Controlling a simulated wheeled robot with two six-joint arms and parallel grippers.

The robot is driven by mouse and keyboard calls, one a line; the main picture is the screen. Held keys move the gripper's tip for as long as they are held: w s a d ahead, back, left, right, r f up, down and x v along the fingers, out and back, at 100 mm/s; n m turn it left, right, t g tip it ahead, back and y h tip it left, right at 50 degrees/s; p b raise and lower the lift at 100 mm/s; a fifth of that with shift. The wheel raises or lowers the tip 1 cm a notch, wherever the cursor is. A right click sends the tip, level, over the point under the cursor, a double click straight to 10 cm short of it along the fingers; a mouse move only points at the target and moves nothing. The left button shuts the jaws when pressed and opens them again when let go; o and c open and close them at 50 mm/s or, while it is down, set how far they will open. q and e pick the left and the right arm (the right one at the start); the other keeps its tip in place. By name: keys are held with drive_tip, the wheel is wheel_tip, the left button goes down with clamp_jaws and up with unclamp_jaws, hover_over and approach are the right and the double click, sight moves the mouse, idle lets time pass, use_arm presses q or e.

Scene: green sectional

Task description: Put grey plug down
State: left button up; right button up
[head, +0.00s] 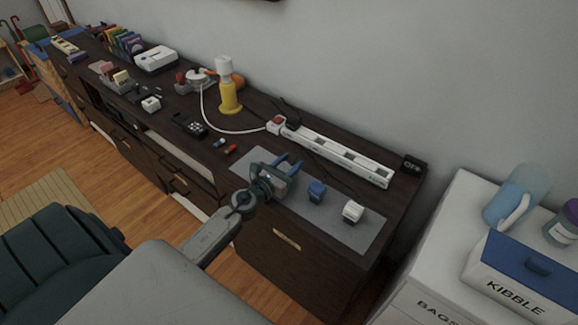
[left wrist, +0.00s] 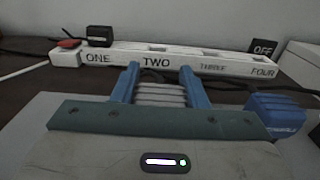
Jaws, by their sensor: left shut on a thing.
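My left gripper (head: 289,164) is over the left end of the grey mat (head: 372,233) on the dark cabinet. In the left wrist view its blue fingers (left wrist: 160,85) are shut on the ribbed grey plug (left wrist: 162,96). The plug's lower part is hidden, so I cannot tell whether it touches the mat. A blue plug (head: 317,190) and a white plug (head: 352,211) stand on the mat to the right. The blue plug also shows in the left wrist view (left wrist: 274,115). My right gripper is not in view.
A white power strip (head: 340,160) lies behind the mat, marked ONE to FOUR, with a black plug (left wrist: 99,36) near ONE. An OFF sign (head: 412,165) stands at its right end. A yellow lamp-like object (head: 229,98) and small batteries (head: 231,149) are to the left.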

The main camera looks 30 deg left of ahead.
sight(282, 170)
use_arm(q)
drive_tip(key=shift+f, duration=0.1)
drive_tip(key=o, duration=1)
drive_tip(key=shift+c, duration=0.2)
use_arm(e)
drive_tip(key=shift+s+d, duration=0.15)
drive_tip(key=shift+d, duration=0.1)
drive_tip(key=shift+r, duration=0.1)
